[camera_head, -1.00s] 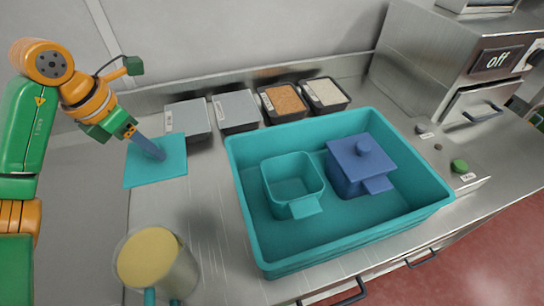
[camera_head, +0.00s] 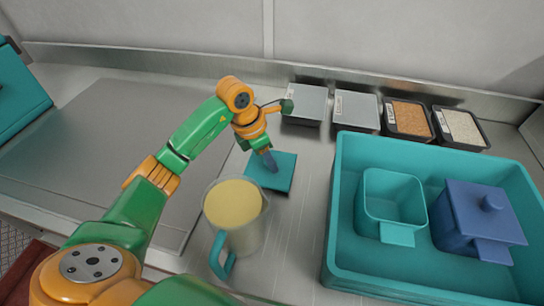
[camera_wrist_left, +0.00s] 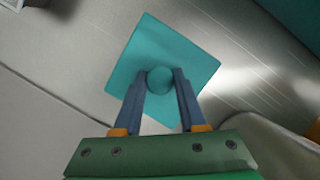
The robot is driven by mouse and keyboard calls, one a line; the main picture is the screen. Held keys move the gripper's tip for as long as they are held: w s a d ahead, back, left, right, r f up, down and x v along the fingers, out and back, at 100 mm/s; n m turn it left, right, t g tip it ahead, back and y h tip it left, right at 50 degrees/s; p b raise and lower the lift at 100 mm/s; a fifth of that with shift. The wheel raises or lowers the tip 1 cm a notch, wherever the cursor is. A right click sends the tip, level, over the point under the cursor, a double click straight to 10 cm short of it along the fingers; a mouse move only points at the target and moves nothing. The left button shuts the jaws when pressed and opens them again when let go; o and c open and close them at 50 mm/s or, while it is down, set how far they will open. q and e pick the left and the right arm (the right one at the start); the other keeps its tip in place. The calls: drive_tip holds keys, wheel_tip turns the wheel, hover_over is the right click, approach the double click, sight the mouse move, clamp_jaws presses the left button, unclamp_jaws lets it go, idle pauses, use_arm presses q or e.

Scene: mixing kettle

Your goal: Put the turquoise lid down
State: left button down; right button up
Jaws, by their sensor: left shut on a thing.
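The turquoise lid (camera_head: 284,163) is a flat square plate over the steel counter, just behind the pitcher. My left gripper (camera_head: 270,160) points down at its middle. In the left wrist view the lid (camera_wrist_left: 190,50) has a round knob (camera_wrist_left: 160,80), and both blue fingers of my left gripper (camera_wrist_left: 160,86) are shut on it, one on each side. The lid looks low and level; I cannot tell whether its underside touches the counter. My right gripper is not in view.
A clear pitcher with yellow contents (camera_head: 234,205) stands close in front of the lid. A turquoise crate (camera_head: 345,265) at right holds a turquoise pot (camera_head: 392,205) and a blue lidded pot (camera_head: 480,215). Several ingredient trays (camera_head: 307,104) line the back.

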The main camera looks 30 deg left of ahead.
sight(256, 171)
use_arm(q)
drive_tip(key=shift+f, duration=0.35)
drive_tip(key=shift+c, duration=2.4)
unclamp_jaws()
drive_tip(key=shift+r, duration=0.1)
drive_tip(key=v, duration=1.2)
